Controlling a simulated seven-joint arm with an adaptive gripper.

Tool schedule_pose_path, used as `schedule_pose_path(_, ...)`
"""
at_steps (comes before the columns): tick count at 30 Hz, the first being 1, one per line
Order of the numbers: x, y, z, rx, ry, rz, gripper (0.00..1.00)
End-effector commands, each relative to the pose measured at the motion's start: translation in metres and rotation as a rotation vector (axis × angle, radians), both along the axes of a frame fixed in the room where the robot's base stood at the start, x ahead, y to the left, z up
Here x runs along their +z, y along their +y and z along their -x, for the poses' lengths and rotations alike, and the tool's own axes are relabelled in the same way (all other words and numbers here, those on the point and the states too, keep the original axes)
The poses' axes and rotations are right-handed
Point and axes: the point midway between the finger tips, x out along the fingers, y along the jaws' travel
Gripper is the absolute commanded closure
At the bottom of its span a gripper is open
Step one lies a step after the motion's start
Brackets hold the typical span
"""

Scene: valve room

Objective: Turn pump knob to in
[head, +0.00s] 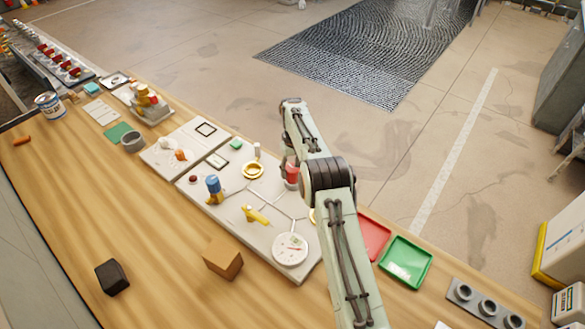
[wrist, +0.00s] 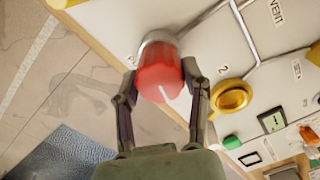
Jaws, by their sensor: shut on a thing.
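A red knob (wrist: 160,70) with a grey collar stands on the pale panel (wrist: 200,28) in the wrist view. A short white line shows on its face, pointing toward my gripper's palm. My gripper (wrist: 160,85) is shut on the knob, one finger on each side. No "in" or "pump" lettering is readable near it; the collar and fingers hide part of the panel there. In the head view the red knob (head: 292,174) shows at the panel's far edge, partly covered by my arm, which also hides the fingers.
A yellow ring-shaped wheel (wrist: 231,98) sits beside the knob near a "2" label. The panel also has a blue-topped valve (head: 213,187), a yellow lever (head: 256,215) and a round gauge (head: 290,249). Red (head: 373,239) and green (head: 423,264) trays lie right of my arm.

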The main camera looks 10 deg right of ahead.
Motion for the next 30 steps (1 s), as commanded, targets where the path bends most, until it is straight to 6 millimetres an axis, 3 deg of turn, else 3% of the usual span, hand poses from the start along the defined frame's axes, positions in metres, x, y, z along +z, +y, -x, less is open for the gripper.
schedule_pose_path(30, -0.0028, -0.0004, 0.0007, -0.962, 0.003, 0.0, 0.92)
